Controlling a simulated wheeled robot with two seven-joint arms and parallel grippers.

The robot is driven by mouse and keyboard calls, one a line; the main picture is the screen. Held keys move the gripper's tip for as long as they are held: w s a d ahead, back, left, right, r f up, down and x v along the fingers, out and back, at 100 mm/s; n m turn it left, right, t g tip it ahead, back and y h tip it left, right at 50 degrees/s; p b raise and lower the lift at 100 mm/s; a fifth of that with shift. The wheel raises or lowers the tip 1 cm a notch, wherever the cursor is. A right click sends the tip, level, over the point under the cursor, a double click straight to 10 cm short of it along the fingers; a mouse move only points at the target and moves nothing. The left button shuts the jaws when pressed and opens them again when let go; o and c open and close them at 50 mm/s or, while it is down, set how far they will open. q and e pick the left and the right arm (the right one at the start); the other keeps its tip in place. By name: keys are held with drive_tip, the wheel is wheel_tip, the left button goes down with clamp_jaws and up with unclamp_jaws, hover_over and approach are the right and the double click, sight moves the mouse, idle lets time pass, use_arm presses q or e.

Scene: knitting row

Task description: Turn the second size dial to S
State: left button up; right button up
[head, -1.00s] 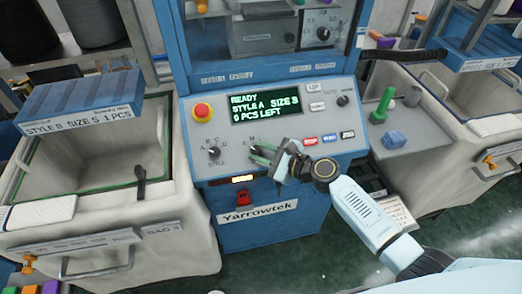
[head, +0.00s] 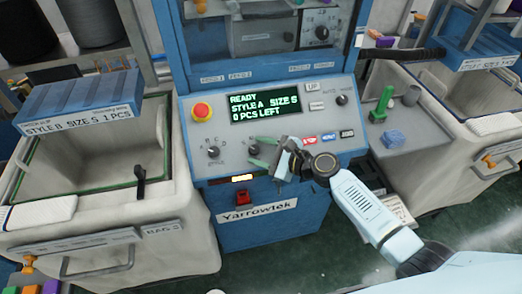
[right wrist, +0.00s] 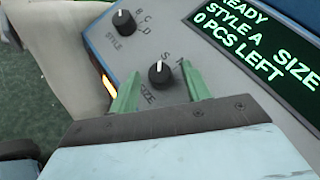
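The size dial (right wrist: 160,74) is a black knob with a white mark on the sloped grey control panel. In the right wrist view its mark points up, near the letter S. My right gripper (head: 261,152) is open, its green fingers on either side of the dial. In the right wrist view, gaps show between the dial and both fingers (right wrist: 160,85). The black style dial (right wrist: 123,22) is to the left, with letters B, C and D showing. The green-lettered display (head: 265,104) reads READY, STYLE A, SIZE S, 0 PCS LEFT. My left gripper is out of view.
A red stop button (head: 202,112) on yellow is at the panel's upper left. Small coloured buttons (head: 328,137) lie close to my right wrist. A blue sign (head: 82,101) reads STYLE B SIZE S 1 PCS above the left bin. A grey side shelf (head: 420,138) holds green and blue items.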

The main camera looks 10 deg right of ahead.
drive_tip(key=v, duration=1.3)
drive_tip(key=shift+s+d, duration=0.15)
drive_tip(key=s+d+f+n+g+h+b, duration=0.1)
drive_tip(key=s+d+f+n+g+h, duration=0.3)
drive_tip(key=f, duration=0.7)
drive_tip(key=s+f+n+t+h+b, duration=0.15)
drive_tip(key=s+f, duration=0.35)
drive_tip(key=f, duration=0.7)
drive_tip(key=s+d+f+n+g+h+b, duration=0.1)
drive_tip(key=s+d+f+n+g+h, duration=0.25)
drive_tip(key=f, duration=0.75)
drive_tip(key=s+a+f+n+g+h+b, duration=0.1)
drive_tip(key=s+a+f+n+g, duration=0.1)
drive_tip(key=s+f+n, duration=0.5)
drive_tip(key=s+a+f+n+g+b, duration=0.1)
drive_tip(key=s+f+n, duration=0.6)
drive_tip(key=s, duration=1.3)
drive_tip(key=shift+s+a+f+g+h+b, duration=0.25)
drive_tip(key=shift+a+f+g+h+b, duration=0.15)
drive_tip(key=shift+a+f, duration=0.15)
